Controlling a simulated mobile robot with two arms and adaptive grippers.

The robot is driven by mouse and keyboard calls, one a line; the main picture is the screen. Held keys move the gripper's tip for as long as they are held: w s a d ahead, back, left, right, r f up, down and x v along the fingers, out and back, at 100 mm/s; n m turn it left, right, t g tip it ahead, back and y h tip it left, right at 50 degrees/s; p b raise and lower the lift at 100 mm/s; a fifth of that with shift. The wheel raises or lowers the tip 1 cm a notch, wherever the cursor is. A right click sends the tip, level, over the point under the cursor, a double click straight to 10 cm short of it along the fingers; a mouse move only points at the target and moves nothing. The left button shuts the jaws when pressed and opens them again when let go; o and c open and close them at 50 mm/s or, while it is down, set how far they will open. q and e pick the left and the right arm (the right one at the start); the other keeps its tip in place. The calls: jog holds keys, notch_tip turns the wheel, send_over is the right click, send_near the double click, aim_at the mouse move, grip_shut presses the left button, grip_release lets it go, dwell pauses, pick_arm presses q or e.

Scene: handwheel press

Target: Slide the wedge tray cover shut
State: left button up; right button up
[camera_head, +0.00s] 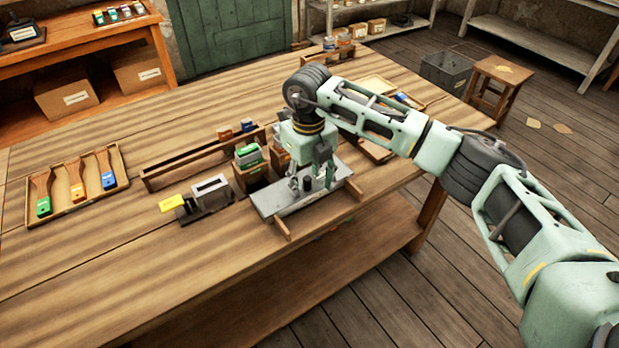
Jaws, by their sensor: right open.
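A flat grey metal plate (274,201) lies between short wooden strips near the table's front edge; it appears to be the wedge tray cover. A small dark upright knob (307,184) stands on it. My right gripper (321,176) is open and points down over the right part of the plate, close beside the knob. I cannot tell whether it touches either. The gripper and wrist hide part of the plate and what lies behind it. My left gripper is not in view.
Left of the plate stand a grey block with a yellow tab (172,203) and a wooden holder with a green-topped item (248,156). The table's front left is clear.

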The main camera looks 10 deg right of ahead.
jog(key=shift+o, duration=0.7)
jog(key=shift+a+f, duration=0.1)
jog(key=shift+a, duration=0.05)
jog(key=shift+r, duration=0.2)
notch_tip(320, 180, up, 8)
jog(key=p, duration=0.4)
jog(key=shift+f, duration=0.1)
jog(key=shift+f, duration=0.1)
